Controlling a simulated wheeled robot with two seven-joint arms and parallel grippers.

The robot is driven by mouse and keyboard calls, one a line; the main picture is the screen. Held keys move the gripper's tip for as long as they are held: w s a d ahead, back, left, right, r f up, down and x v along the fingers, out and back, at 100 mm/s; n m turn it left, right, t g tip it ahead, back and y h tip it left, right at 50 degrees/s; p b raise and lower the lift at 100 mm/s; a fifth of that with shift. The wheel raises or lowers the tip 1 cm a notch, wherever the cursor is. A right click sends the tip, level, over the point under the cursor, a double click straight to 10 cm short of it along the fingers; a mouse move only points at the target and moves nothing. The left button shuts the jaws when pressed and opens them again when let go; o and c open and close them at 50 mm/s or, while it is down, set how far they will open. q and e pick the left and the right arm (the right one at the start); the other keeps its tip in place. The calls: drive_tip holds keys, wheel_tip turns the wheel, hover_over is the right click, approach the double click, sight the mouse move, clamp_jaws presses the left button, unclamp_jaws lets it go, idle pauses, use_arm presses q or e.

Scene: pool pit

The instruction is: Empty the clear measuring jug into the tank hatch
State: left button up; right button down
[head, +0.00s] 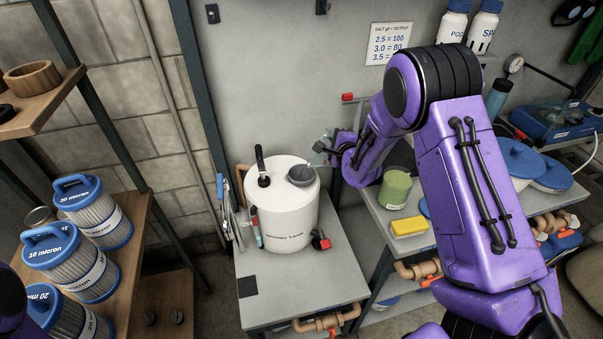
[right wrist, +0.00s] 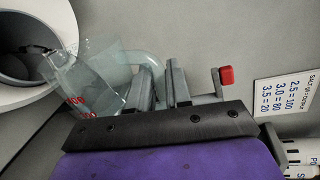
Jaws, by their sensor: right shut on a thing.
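The white tank (head: 282,215) stands on a grey bench, with an open grey hatch (head: 302,174) on its top. In the right wrist view the hatch (right wrist: 38,50) is a dark round opening at the upper left. My right gripper (right wrist: 160,85) is shut on the handle of the clear measuring jug (right wrist: 100,75), which has red markings. The jug looks tilted, its body reaching toward the hatch rim. In the head view the jug is small beside my right gripper (head: 330,150), above and right of the hatch. I cannot tell whether liquid is in it. My left gripper is out of view.
A black-handled thing (head: 261,170) stands up from the tank top, left of the hatch. A red-handled valve (head: 321,241) sticks out at the tank's front. A green container (head: 395,190) and yellow sponge (head: 409,227) are on the right bench. Filter cartridges (head: 92,212) fill the left shelf.

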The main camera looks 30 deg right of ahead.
drive_tip(key=shift+w+a+r, duration=0.1)
drive_tip(key=shift+a+r, duration=0.05)
drive_tip(key=shift+a, duration=0.3)
drive_tip(key=shift+w+a+r+n+h+p, duration=0.15)
drive_tip(key=shift+a+r+n+p, duration=0.05)
drive_tip(key=shift+a+n, duration=0.3)
drive_tip(key=shift+w+a+r+n+h+p, duration=0.15)
drive_tip(key=shift+a+r+n+h+p, duration=0.1)
drive_tip(key=shift+a+n, duration=0.25)
drive_tip(key=shift+w+a+r+n+h+p, duration=0.1)
drive_tip(key=shift+w+a+r+n+p, duration=0.1)
drive_tip(key=shift+a+n, duration=0.3)
idle(1.0)
